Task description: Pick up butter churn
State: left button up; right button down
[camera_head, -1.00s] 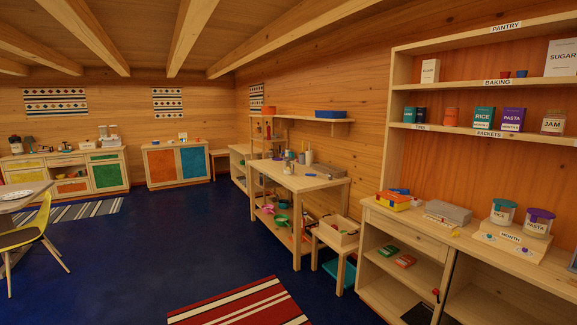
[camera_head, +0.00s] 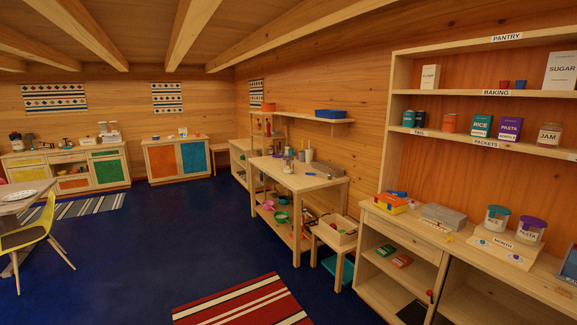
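I cannot clearly pick out the butter churn at this distance. Several small items stand on the wooden worktable (camera_head: 318,180) in the middle right, among them a pale upright jar-like object (camera_head: 288,160) and a grey cylinder (camera_head: 308,155). They are too small to name surely. More small items stand on the far left cabinets (camera_head: 62,160), also too small to tell. Neither of my grippers is in view.
A pantry shelf unit (camera_head: 392,90) with jars and packets stands at the right. A low wooden stand (camera_head: 322,233) adjoins the worktable. A yellow chair (camera_head: 35,235) and table are at the left. The blue floor (camera_head: 150,250) between is clear, with a red striped rug (camera_head: 245,303).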

aim_at(287, 161)
jog(key=i+u, duration=0.3)
jog(key=i, duration=1.6)
jog(key=i+j+z, duration=0.1)
jog(key=i, duration=0.75)
jog(key=i+j+z, duration=0.1)
jog(key=i, duration=0.75)
jog(key=i+j+z, duration=0.15)
jog(key=i+z, duration=0.25)
jog(key=i+j+z, duration=0.25)
jog(key=z, duration=0.15)
jog(key=i+j+z, duration=0.7)
jog(key=j+z, duration=0.15)
jog(key=i+j+z, duration=0.15)
jog(key=j, duration=0.2)
jog(key=i+j+z, duration=0.15)
jog(key=j, duration=0.2)
jog(key=k, duration=0.05)
